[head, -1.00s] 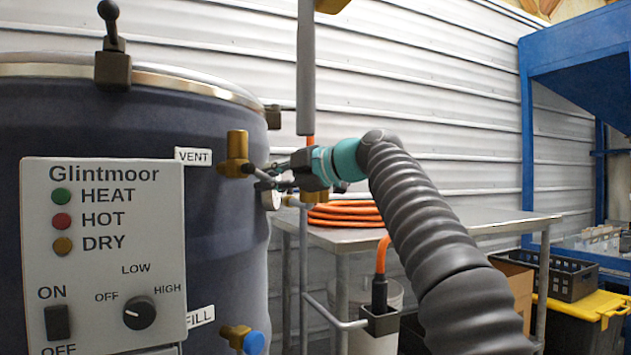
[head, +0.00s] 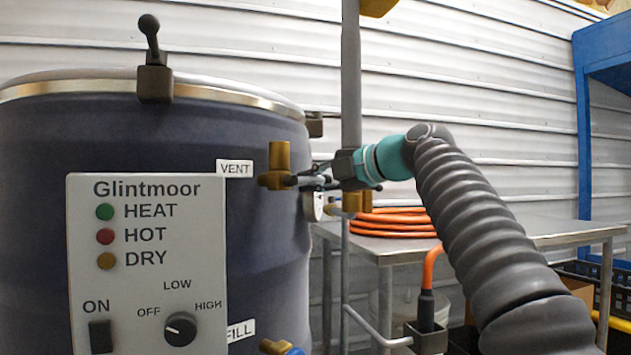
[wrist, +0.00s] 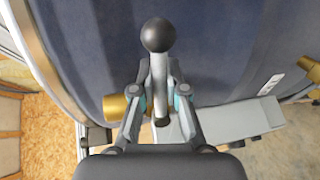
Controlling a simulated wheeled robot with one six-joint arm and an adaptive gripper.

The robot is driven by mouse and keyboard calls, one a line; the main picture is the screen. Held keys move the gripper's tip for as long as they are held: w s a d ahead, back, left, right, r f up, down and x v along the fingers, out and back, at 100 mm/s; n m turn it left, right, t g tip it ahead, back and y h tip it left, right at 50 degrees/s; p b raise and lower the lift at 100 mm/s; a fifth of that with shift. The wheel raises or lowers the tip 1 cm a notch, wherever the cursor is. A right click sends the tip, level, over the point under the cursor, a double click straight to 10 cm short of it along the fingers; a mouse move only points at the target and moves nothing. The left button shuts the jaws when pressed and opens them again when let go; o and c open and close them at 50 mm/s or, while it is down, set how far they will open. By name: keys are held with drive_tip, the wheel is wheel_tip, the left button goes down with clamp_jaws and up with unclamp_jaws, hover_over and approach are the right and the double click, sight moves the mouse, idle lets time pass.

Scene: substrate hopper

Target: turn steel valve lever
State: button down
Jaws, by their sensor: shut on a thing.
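The brass vent valve (head: 280,162) is on the right side of the dark tank, beside the VENT label (head: 234,169). Its steel lever (wrist: 159,78) has a dark ball knob (wrist: 158,35) and stands between my fingers in the wrist view. My gripper (head: 318,179) is at the right of the valve in the head view and is shut on the lever, with the ball beyond the fingertips in the wrist view. In the head view the fingers partly hide the lever, which looks nearly level there.
A grey control panel (head: 148,275) faces front on the tank (head: 270,240). A grey upright pole (head: 351,75) stands close by my gripper. Behind is a steel table (head: 480,232) with a coiled orange hose (head: 395,222). A lid clamp (head: 154,80) sticks up from the rim.

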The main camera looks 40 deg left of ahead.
drive_tip(key=shift+r, duration=0.1)
drive_tip(key=c, duration=1.2)
unclamp_jaws()
drive_tip(key=shift+d, duration=0.1)
drive_tip(key=d, duration=0.3)
drive_tip(key=d+r, duration=0.1)
drive_tip(key=d, duration=0.3)
drive_tip(key=d+r, duration=0.1)
drive_tip(key=d, duration=0.3)
drive_tip(key=shift+s+d+r, duration=0.1)
drive_tip(key=shift+s+d, duration=0.15)
drive_tip(key=shift+s, duration=0.1)
